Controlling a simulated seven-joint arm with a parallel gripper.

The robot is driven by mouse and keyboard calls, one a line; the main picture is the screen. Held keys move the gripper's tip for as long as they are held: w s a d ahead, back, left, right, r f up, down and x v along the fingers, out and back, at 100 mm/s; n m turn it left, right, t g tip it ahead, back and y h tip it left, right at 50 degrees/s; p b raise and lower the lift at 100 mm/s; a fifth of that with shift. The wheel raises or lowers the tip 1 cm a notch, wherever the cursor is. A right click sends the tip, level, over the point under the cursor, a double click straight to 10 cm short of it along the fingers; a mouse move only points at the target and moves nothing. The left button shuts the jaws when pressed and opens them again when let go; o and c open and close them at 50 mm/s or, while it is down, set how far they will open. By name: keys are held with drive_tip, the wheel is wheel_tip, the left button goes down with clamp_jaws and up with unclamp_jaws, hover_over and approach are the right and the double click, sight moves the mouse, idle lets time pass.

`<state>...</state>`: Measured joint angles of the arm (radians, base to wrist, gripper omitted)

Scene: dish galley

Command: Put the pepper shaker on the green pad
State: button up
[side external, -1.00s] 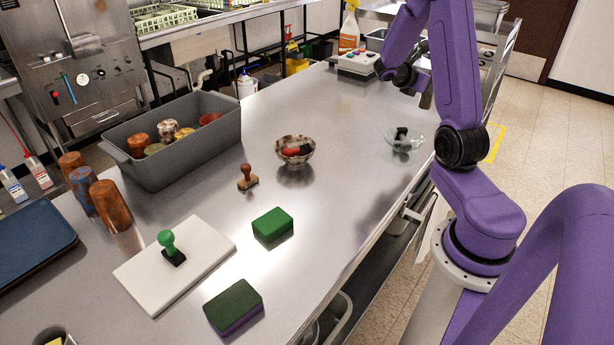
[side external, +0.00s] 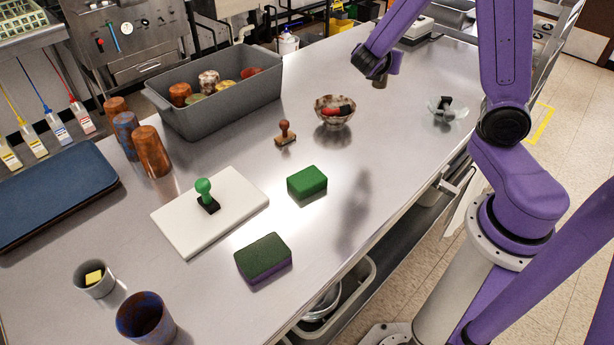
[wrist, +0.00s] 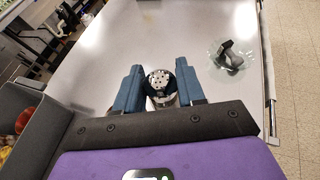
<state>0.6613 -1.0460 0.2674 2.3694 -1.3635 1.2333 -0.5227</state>
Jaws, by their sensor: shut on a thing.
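My gripper (wrist: 158,72) is shut on the pepper shaker (wrist: 160,79), whose round, pale top with dark holes shows between the two blue fingers in the wrist view. In the side view my gripper (side external: 380,78) is above the far part of the steel table, behind and right of the speckled bowl; the shaker is small and hard to make out there. The green pad (side external: 307,181), a bright green block, lies flat on the table nearer the camera, well away from my gripper. Its top looks bare.
A speckled bowl (side external: 335,112) with red and black contents and a wooden stamp (side external: 285,134) stand between. A dark green and purple sponge (side external: 263,259), a white board (side external: 230,193) with a green-handled stamp, a grey bin (side external: 215,101) and a glass bowl (side external: 449,112) surround.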

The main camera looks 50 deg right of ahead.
drive_tip(key=s+a+n+t+y, duration=0.3)
drive_tip(key=a+n+t, duration=0.2)
drive_tip(key=a, duration=0.9)
drive_tip(key=s+a+r+n+t+y, duration=0.2)
drive_tip(key=s+a+n+t+y, duration=0.2)
drive_tip(key=s+a+n+y, duration=0.5)
drive_tip(key=m+h, duration=0.2)
hover_over(298, 184)
wheel_tip(298, 184, down, 11)
drive_tip(key=shift+a+f, duration=0.1)
drive_tip(key=shift+f, duration=1.15)
drive_tip(key=shift+f, duration=0.15)
drive_tip(key=o, duration=1.1)
